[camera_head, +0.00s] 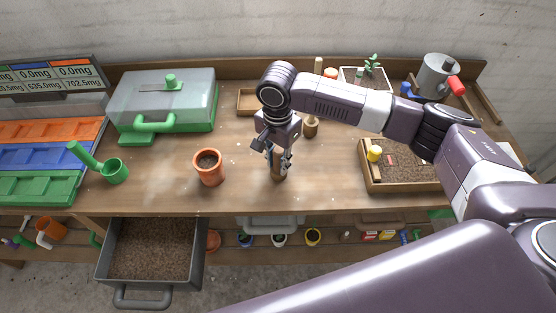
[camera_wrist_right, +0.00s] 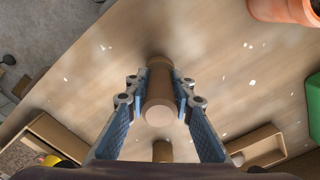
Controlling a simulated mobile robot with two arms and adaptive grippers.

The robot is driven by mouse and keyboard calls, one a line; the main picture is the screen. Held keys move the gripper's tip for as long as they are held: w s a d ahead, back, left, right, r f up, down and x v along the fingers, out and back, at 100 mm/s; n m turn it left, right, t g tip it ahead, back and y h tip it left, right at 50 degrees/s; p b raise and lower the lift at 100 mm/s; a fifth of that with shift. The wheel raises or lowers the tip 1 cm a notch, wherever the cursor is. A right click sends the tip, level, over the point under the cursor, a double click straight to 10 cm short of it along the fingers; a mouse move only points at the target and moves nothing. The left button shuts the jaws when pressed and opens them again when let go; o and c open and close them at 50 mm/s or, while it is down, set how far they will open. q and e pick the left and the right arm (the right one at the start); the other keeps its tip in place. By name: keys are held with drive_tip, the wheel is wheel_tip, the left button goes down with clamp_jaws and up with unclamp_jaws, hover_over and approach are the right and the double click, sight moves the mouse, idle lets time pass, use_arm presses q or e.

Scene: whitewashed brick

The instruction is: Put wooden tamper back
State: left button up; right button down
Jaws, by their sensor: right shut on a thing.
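The wooden tamper (camera_head: 278,174) is a brown round-ended cylinder, upright over the front middle of the wooden workbench (camera_head: 240,185). My right gripper (camera_head: 279,160) is shut on it from above; its blue-padded fingers lie on both sides of the tamper. In the right wrist view the tamper (camera_wrist_right: 160,108) stands between the fingertips (camera_wrist_right: 160,88), with its pale end toward the camera. I cannot tell whether its lower end touches the bench. My left gripper is not in view.
A terracotta pot (camera_head: 209,168) stands left of the tamper. A brown wooden piece (camera_head: 311,127) stands behind it. A wooden tray (camera_head: 400,186) is to the right, a small wooden box (camera_head: 243,101) behind. An open soil drawer (camera_head: 150,248) juts out in front.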

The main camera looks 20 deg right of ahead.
drive_tip(key=c, duration=1.7)
unclamp_jaws()
drive_tip(key=shift+o, duration=0.2)
drive_tip(key=shift+r, duration=0.25)
wheel_tip(320, 180, up, 12)
drive_tip(key=b, duration=0.3)
drive_tip(key=shift+f, duration=0.15)
